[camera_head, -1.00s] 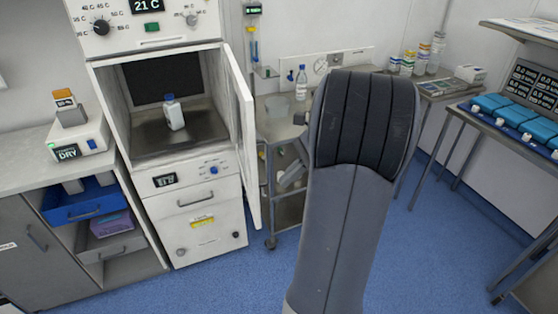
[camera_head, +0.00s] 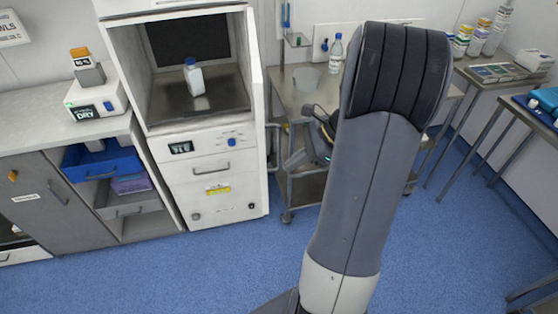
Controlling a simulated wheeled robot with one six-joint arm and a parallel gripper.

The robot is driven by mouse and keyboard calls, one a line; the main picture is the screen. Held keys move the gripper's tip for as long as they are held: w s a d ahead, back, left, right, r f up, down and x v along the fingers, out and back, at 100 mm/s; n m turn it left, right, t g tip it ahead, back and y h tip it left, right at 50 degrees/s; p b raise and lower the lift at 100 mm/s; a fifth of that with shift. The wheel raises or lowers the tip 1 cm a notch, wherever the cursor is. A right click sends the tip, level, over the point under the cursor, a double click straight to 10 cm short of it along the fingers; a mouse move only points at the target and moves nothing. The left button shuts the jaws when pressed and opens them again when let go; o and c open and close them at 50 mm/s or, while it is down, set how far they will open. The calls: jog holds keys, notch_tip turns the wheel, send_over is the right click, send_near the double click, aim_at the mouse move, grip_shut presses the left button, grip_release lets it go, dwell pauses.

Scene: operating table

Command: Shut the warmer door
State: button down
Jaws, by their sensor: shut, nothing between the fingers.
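The warmer (camera_head: 207,195) is a white cabinet with an upper chamber, standing left of centre. Its white door (camera_head: 257,90) stands open on the right side, seen almost edge-on, and the chamber interior shows. A white bottle with a blue cap (camera_head: 195,78) stands inside. My arm crosses the view right of the door. My gripper (camera_head: 312,112) shows only in part as a dark shape left of the arm, in front of the cart and to the right of the door. It is shut and empty; whether it touches anything is not clear.
A metal cart (camera_head: 293,195) with a clear bottle (camera_head: 336,54) stands just right of the door. Left of the warmer is a counter with a dry block heater (camera_head: 97,98), and a blue drawer (camera_head: 102,163) sticks out below. Blue floor (camera_head: 180,270) in front is clear.

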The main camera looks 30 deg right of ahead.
aim_at(278, 163)
jog(key=shift+w+a+p, duration=0.15)
jog(key=shift+w+a, duration=0.1)
jog(key=shift+a, duration=0.4)
jog(key=shift+w+a+p, duration=0.2)
jog(key=shift+w+a, duration=0.1)
jog(key=shift+a, duration=0.3)
jog(key=shift+w+a+p, duration=0.15)
jog(key=shift+w+a, duration=0.1)
jog(key=shift+a, duration=0.4)
